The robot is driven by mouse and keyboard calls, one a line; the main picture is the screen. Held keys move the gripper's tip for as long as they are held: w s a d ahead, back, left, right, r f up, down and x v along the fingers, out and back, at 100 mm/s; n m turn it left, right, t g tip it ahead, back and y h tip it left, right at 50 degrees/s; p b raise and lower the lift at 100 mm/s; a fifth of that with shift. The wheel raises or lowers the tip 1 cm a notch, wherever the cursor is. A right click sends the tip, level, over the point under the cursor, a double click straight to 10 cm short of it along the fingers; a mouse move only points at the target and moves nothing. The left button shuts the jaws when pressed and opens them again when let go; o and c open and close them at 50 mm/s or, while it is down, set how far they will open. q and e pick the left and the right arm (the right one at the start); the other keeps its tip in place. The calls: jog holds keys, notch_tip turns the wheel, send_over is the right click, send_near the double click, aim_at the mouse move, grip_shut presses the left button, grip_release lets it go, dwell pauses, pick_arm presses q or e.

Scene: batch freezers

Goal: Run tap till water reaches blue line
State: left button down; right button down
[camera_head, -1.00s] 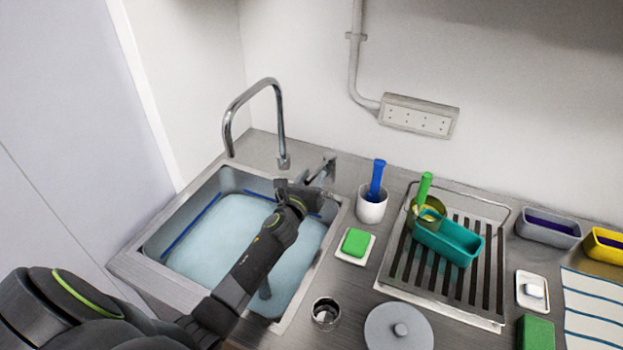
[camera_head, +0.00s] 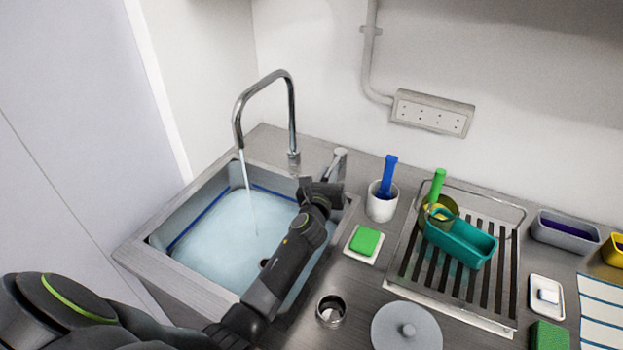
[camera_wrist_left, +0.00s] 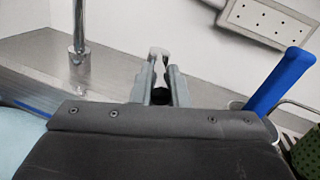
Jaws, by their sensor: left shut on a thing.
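The chrome tap (camera_head: 291,110) arches over the steel sink (camera_head: 140,255), and a thin stream of water (camera_head: 246,175) falls from its spout. Pale blue water (camera_head: 225,235) covers the sink's floor, and the blue line (camera_head: 200,222) shows on the sink walls just above the water surface. My left gripper (camera_head: 327,182) is at the tap lever (camera_head: 339,158), right of the spout's base. In the left wrist view its fingers (camera_wrist_left: 158,92) are shut on the lever (camera_wrist_left: 158,56). My right gripper is out of view.
Right of the sink stand a white cup (camera_head: 381,206) with a blue-handled tool and a green sponge (camera_head: 365,241) on a dish. Beyond is a drying rack (camera_head: 455,300) with a teal tub (camera_head: 462,243). A metal cup (camera_head: 331,311) and grey lid (camera_head: 407,328) are in front.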

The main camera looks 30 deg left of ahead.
pick_arm(q)
jog(key=d+n+y+b, duration=0.1)
jog(key=y+b, duration=0.1)
jog(key=d+n+g+y+b, duration=0.1)
jog(key=d+y+b, duration=0.1)
jog(key=shift+w+n, duration=0.3)
jog(key=shift+w, duration=0.1)
jog(key=c, duration=1.4)
grip_release()
